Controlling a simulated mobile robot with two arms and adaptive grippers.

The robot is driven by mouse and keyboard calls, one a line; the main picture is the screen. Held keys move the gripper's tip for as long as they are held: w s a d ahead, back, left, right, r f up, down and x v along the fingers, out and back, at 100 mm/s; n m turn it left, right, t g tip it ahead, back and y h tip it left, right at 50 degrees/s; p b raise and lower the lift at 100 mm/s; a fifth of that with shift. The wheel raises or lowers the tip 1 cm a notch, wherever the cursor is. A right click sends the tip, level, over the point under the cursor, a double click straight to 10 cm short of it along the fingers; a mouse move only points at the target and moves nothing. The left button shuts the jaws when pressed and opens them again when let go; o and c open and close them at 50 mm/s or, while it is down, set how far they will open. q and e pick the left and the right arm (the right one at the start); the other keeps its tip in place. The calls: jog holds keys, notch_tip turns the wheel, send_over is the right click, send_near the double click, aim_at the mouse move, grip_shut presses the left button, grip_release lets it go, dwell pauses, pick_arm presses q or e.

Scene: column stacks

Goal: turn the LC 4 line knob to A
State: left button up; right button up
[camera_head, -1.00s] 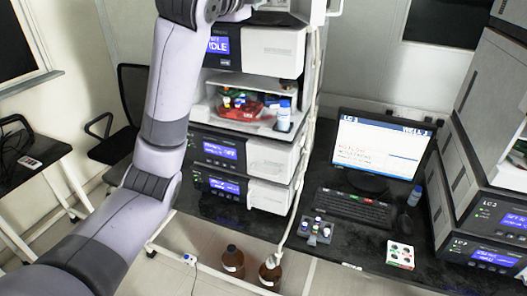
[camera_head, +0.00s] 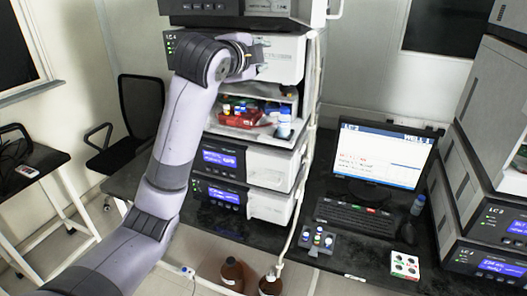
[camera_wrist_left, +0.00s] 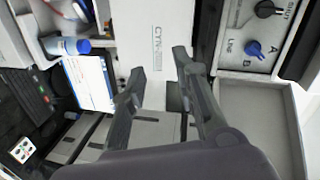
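In the left wrist view, a light panel at the upper right carries a blue knob (camera_wrist_left: 254,48) beside the marks "Line", "A" and "B". A black knob (camera_wrist_left: 266,9) sits above it on the same panel. I cannot tell exactly which mark the blue knob points at. My left gripper (camera_wrist_left: 154,78) is open and empty, its two dark fingers apart and to the left of the knob. In the head view, my left gripper (camera_head: 247,57) is in front of the instrument marked LC 4 (camera_head: 283,58) in the left stack; the knobs do not show there.
Below that unit, an open bay holds a red tray (camera_head: 238,119) and bottles. More instruments (camera_head: 222,160) stand underneath. A monitor (camera_head: 380,155), keyboard (camera_head: 354,216) and vial rack (camera_head: 317,240) are on the bench to the right. Brown bottles (camera_head: 232,273) stand on the floor.

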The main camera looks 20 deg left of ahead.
pick_arm(q)
jog(key=w+f+n+g, duration=0.2)
jog(key=f, duration=1.1)
jog(key=w+f+n+g, duration=0.1)
jog(key=w+f+n, duration=0.1)
jog(key=f, duration=1.2)
jog(key=shift+w+a+f+g+b, duration=0.15)
jog(key=shift+f+g+b, duration=0.15)
jog(key=shift+g+b, duration=0.15)
